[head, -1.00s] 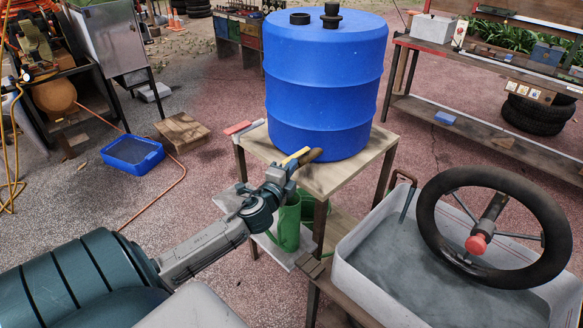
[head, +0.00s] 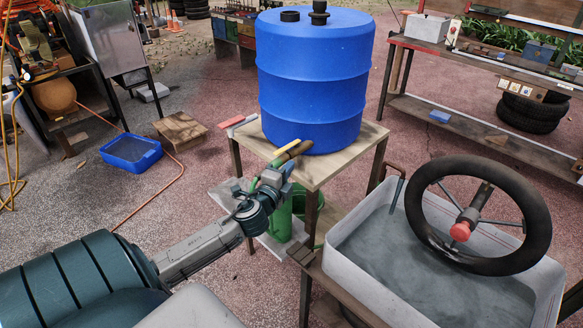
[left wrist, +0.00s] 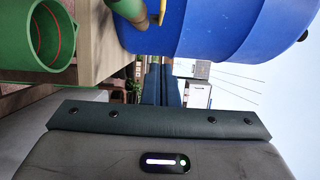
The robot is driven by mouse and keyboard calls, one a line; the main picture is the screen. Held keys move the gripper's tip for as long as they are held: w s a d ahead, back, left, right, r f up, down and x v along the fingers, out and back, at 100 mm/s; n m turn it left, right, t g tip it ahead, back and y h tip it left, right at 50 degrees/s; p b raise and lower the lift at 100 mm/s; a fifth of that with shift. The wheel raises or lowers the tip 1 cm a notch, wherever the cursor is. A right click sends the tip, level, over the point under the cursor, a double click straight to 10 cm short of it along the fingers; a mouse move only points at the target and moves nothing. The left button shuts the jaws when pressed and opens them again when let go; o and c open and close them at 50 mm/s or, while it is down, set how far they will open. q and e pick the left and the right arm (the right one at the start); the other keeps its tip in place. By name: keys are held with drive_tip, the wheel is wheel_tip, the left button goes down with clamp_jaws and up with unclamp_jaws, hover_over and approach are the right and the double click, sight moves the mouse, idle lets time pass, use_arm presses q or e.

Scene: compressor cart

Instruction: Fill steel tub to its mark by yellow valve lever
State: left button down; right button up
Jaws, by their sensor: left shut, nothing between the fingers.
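A blue barrel (head: 313,85) stands on a wooden-topped stand, with a brown tap (head: 294,151) low on its front. A yellow lever (head: 284,155) is at the tap; it also shows in the left wrist view (left wrist: 162,11). A green vessel (head: 279,222) stands below; the left wrist view shows a green vessel (left wrist: 50,38) with a red line inside its wall. I cannot make out a steel tub under the tap. My left gripper (head: 279,182) is shut and empty, just below and in front of the lever. Contact is unclear. My right gripper is not in view.
A pale basin (head: 347,270) with grey liquid stands at right, with a black wheel (head: 535,205) over it. A blue tray (head: 131,152) and a wooden crate (head: 180,133) are on the ground at left. A workbench (head: 480,125) stands behind.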

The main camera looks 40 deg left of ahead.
use_arm(q)
drive_tip(key=s+b, duration=0.1)
drive_tip(key=s, duration=0.6)
drive_tip(key=shift+d, duration=0.4)
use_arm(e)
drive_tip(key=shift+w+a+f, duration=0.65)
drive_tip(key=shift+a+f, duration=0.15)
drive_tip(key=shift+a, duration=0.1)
use_arm(q)
drive_tip(key=shift+s, duration=0.15)
drive_tip(key=shift+f, duration=0.1)
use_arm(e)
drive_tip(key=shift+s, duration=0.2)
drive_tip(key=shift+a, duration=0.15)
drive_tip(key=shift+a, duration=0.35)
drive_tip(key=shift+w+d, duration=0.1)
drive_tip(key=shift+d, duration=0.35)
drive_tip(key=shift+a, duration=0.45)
